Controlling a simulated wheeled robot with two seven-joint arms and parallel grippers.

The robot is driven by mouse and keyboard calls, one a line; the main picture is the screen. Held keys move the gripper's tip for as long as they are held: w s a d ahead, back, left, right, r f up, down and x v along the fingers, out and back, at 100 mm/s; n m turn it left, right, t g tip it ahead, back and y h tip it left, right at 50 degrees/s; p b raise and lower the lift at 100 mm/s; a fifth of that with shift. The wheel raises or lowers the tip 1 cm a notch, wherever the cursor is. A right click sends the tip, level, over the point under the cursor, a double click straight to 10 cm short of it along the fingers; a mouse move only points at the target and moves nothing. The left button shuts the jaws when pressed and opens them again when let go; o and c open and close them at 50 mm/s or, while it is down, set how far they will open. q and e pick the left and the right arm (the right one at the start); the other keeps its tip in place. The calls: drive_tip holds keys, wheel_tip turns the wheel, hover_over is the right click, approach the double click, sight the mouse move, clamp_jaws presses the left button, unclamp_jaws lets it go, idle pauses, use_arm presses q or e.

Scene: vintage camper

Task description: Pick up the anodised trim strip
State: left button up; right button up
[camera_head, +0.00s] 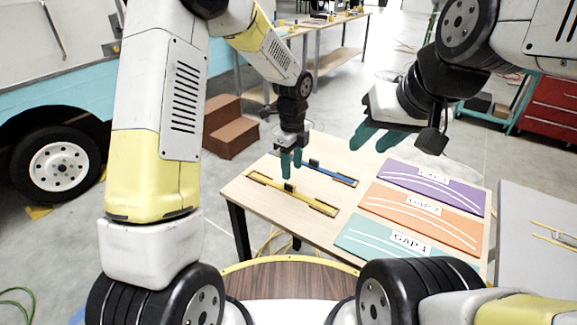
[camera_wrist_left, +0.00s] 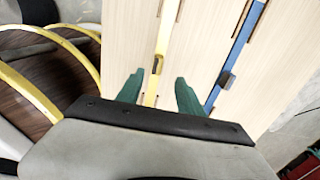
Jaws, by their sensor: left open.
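Two thin trim strips with small dark blocks on them lie on the wooden table (camera_head: 237,189): a yellow one (camera_head: 312,200) nearer and a blue one (camera_head: 335,176) behind it. I cannot tell which is the anodised one. My left gripper (camera_head: 291,173) is open and empty, pointing down over the strips. In the left wrist view, the yellow strip (camera_wrist_left: 167,38) runs between its open fingertips (camera_wrist_left: 158,78), and the blue strip (camera_wrist_left: 237,50) lies to the right. Contact is not visible. My right gripper (camera_head: 367,144) is open and empty above the table's back edge.
Purple (camera_head: 410,182), orange (camera_head: 400,207) and teal (camera_head: 375,238) panels with gap labels and pale curved lines cover the table's right part. A grey surface (camera_head: 520,225) adjoins at right. Brown steps (camera_head: 230,125) stand behind left; a round wood-topped surface (camera_head: 290,277) is nearest me.

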sight(290, 184)
use_arm(q)
drive_tip(key=f, duration=0.7)
drive_tip(key=shift+s+a+f, duration=0.1)
drive_tip(key=shift+a+f, duration=0.05)
drive_tip(key=shift+a, duration=0.15)
clamp_jaws()
